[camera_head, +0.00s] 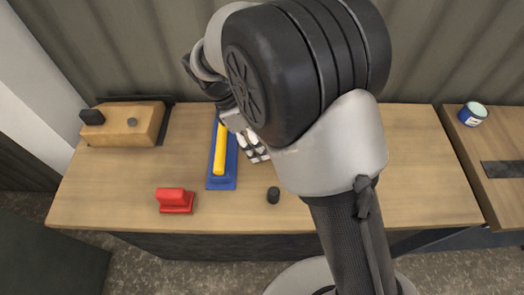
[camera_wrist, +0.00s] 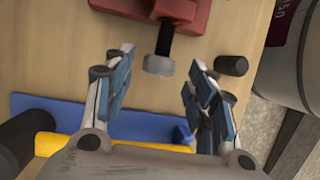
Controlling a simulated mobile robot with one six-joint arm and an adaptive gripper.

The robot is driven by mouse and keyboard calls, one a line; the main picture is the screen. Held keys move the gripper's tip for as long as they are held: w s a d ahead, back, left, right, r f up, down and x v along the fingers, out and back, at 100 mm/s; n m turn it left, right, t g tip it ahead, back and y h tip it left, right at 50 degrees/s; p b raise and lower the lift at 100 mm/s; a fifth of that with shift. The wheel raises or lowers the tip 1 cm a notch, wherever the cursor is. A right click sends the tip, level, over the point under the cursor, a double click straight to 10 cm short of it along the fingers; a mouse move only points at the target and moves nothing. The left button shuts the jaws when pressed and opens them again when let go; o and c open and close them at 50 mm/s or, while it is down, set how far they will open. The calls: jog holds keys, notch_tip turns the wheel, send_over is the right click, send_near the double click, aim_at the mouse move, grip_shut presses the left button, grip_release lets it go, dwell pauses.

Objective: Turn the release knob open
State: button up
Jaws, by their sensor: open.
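In the wrist view a grey faceted knob (camera_wrist: 158,65) sits on a black shaft at the front of a red body (camera_wrist: 187,12). Part of that body is cut off by the top edge. It looks like the release knob, though no label shows. My gripper (camera_wrist: 161,68) is open, with its fingers to the left and right of the knob in that view. I see no contact and cannot judge the height between them. In the head view my gripper (camera_head: 252,146) is partly covered by my arm, which hides the knob.
A blue base (camera_head: 227,180) with a yellow bar (camera_head: 219,150) lies beside my gripper. A black cylinder (camera_head: 273,195) stands near the front edge. A red block (camera_head: 175,200) and a wooden block (camera_head: 145,127) are to the left. The right part of the bench (camera_head: 425,180) is clear.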

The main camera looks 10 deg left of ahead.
jog(key=shift+b+x, duration=0.3)
jog(key=shift+x, duration=1.15)
jog(key=c, duration=1.1)
jog(key=shift+o, duration=0.2)
jog(key=shift+s, duration=0.1)
jog(key=t+b, duration=0.1)
jog(key=t+y+b, duration=0.1)
jog(key=t, duration=0.1)
jog(key=shift+s+f+m+b, duration=0.1)
jog(key=shift+s+m+b, duration=0.15)
jog(key=shift+m+b, duration=0.05)
jog(key=shift+s+d+m+t+b, duration=0.15)
jog(key=shift+m+t+b, duration=0.2)
jog(key=shift+t, duration=0.85)
